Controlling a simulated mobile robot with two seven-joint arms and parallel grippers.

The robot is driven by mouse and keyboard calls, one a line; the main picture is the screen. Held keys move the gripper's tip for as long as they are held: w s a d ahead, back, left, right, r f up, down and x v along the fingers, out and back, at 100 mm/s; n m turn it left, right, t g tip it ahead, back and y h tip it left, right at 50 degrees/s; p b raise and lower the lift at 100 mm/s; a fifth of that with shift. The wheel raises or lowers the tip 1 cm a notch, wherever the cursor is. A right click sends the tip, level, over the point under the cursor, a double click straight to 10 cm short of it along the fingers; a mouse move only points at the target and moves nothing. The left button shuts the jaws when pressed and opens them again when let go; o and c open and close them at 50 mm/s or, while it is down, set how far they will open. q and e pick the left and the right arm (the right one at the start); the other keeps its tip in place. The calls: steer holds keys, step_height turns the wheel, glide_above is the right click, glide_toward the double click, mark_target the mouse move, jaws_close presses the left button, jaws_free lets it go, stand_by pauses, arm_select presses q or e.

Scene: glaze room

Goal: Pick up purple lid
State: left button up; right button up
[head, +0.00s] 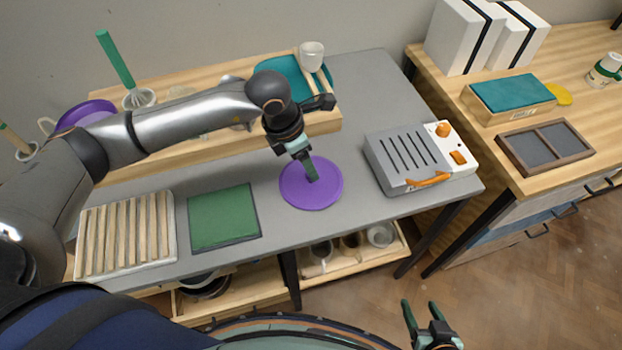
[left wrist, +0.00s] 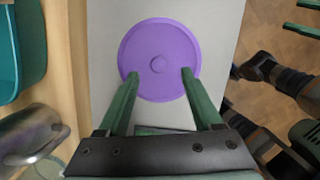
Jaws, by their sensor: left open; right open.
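The purple lid (head: 326,192) is a round disc lying flat on the grey table. In the left wrist view the lid (left wrist: 160,40) shows a small round knob (left wrist: 158,65) at its middle. My left gripper (head: 313,178) reaches down over the lid. In the left wrist view my left gripper (left wrist: 160,74) is open, with one green finger on each side of the knob and a gap to it. I cannot tell whether the fingertips touch the lid. My right gripper (head: 422,311) is open and empty, low in the head view, away from the table.
A grey and white appliance (head: 408,160) with orange knobs stands right of the lid. A green mat (head: 224,217) and a slatted wooden rack (head: 126,235) lie to its left. A wooden shelf (head: 210,148) with a teal tray (head: 290,80) and a white cup (head: 311,57) runs behind.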

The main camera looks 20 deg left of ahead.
arm_select(q)
steer(key=x, duration=0.5)
steer(key=shift+a+p, duration=0.15)
steer(key=shift+p, duration=0.2)
jaws_close()
